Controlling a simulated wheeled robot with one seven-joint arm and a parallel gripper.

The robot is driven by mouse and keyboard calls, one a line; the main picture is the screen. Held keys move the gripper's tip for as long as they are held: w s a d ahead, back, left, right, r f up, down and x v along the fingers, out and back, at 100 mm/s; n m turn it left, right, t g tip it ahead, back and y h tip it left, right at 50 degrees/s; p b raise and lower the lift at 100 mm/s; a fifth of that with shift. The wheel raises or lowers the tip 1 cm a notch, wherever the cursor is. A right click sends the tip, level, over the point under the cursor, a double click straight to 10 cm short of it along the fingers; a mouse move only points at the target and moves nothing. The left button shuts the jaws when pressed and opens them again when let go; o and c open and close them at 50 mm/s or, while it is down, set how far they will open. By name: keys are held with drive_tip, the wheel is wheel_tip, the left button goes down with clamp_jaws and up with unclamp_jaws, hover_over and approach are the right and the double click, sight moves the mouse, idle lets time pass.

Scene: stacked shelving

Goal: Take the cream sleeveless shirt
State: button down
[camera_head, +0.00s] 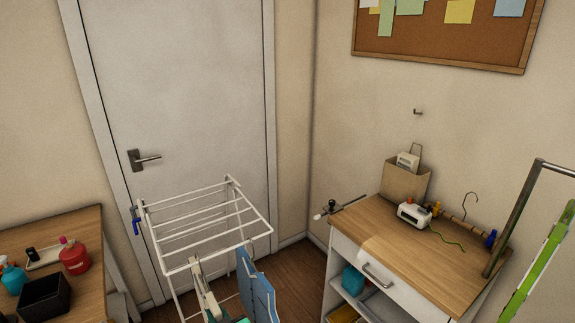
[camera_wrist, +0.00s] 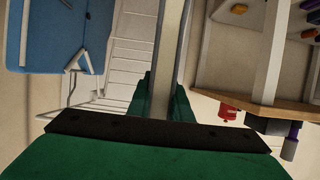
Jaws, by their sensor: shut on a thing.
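In the wrist view my gripper (camera_wrist: 163,80) has its green fingers shut on a narrow cream strip (camera_wrist: 171,40), which looks like the cream sleeveless shirt seen edge-on. The strip runs up out of the picture, so its full shape is hidden. In the head view a cream piece (camera_head: 206,288), likely the same shirt, shows low in the picture in front of the drying rack. A bit of teal, likely my gripper, shows at the bottom edge beside it. I cannot tell whether the shirt touches the rack.
A white drying rack (camera_head: 205,219) stands before the door. A blue garment (camera_head: 258,288) hangs close right of the cream piece and also shows in the wrist view (camera_wrist: 60,35). A wooden-topped cabinet (camera_head: 420,263) stands right, a table (camera_head: 75,228) left. Some floor between is clear.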

drive_tip(key=shift+s+d+r, duration=0.1)
drive_tip(key=shift+s+d, duration=0.8)
drive_tip(key=shift+s, duration=0.35)
drive_tip(key=shift+s+d, duration=0.75)
drive_tip(key=shift+s, duration=0.25)
drive_tip(key=shift+s+d, duration=0.7)
drive_tip(key=shift+s, duration=0.3)
